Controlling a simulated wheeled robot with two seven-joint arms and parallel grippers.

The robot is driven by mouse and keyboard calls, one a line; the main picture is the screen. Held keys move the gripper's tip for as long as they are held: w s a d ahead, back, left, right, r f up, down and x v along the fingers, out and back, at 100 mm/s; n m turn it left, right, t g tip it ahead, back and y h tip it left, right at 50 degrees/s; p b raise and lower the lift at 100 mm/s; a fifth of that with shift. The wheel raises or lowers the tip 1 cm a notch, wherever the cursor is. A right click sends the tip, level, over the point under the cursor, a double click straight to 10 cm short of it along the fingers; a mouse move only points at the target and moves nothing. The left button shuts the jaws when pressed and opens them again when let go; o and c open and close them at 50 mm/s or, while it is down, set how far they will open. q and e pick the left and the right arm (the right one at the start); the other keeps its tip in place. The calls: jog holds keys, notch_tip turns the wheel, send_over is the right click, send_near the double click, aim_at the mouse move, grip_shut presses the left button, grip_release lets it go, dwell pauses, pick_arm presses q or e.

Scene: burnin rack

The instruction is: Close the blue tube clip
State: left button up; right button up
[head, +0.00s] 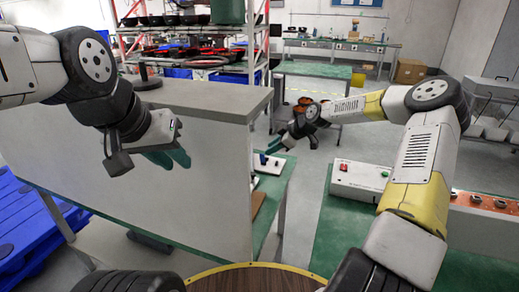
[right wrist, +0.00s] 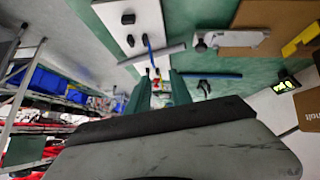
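A thin blue tube (right wrist: 149,48) shows in the right wrist view, running from a white panel (right wrist: 122,20) towards the space beyond my right fingertips. Small red, yellow and white parts (right wrist: 155,73) lie along its lower end. I cannot make out the clip or its state. My right gripper (right wrist: 158,85) has its two teal fingers apart with nothing held between them. In the head view, my right gripper (head: 276,150) is above and near the white panel (head: 268,164). My left gripper (head: 172,158) hangs in front of the grey partition, its teal fingers seemingly apart and empty.
A tall grey partition (head: 150,200) stands between my left gripper and the green bench. A white box with red and green switches (head: 358,178) stands on the right bench. A gap separates the benches.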

aim_at(262, 158)
jog(key=shift+y, duration=0.3)
jog(key=x, duration=0.5)
jog(key=w+d+x, duration=0.1)
jog(key=x, duration=0.2)
jog(key=shift+w+f, duration=0.15)
jog(key=shift+f, duration=0.1)
grip_shut()
